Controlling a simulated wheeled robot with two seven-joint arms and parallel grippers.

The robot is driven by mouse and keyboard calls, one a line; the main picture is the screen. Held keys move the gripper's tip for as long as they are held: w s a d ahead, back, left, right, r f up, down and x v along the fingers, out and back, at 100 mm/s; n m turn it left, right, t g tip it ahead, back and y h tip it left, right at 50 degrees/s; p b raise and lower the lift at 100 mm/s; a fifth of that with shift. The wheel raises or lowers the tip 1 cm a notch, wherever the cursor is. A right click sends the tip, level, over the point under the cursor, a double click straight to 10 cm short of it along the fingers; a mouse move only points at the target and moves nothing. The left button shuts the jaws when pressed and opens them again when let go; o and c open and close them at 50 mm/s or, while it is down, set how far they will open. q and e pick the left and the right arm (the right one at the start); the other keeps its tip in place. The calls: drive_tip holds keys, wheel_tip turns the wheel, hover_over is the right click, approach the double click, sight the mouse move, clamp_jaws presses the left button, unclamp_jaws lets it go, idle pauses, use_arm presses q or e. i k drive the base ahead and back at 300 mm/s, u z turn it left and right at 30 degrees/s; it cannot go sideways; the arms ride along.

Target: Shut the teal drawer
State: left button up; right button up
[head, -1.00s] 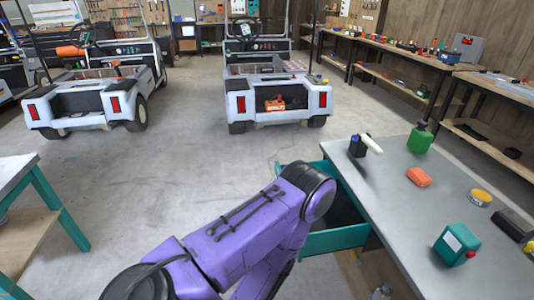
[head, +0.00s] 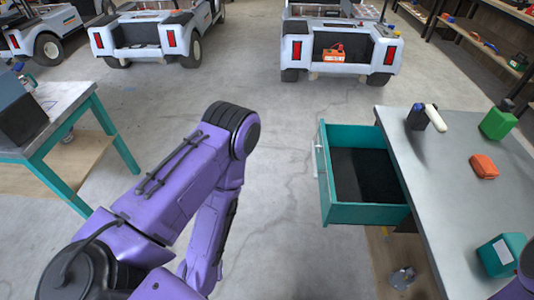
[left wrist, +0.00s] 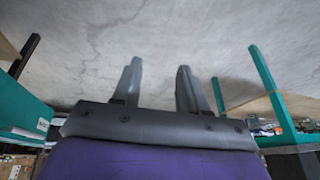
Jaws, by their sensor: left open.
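The teal drawer (head: 372,213) stands open on the left side of the grey-topped bench (head: 445,190). Its dark inside looks empty, and a pale handle (head: 317,160) is on its front, facing left. My left arm is left of the drawer in the head view, with clear floor between them; its gripper is hidden there. In the left wrist view my left gripper (left wrist: 157,80) is open and empty above the floor. A teal panel (left wrist: 22,108) with a white label shows at the left edge there; I cannot tell whether it is the drawer. My right gripper is out of view.
A white-handled tool (head: 435,118), a green can (head: 497,121), an orange box (head: 484,166) and a teal canister (head: 502,255) stand on the bench. A teal-legged table (head: 88,150) is at the left. Carts stand beyond the open floor.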

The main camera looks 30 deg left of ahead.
sight(359, 184)
drive_tip(key=u, duration=0.15)
drive_tip(key=k, duration=0.6)
drive_tip(key=z, duration=0.55)
drive_tip(key=k, duration=0.55)
drive_tip(key=u, duration=1)
drive_tip(key=i, duration=1.4)
drive_tip(key=z, duration=0.9)
drive_tip(key=i, duration=0.4)
drive_tip(key=z, duration=0.45)
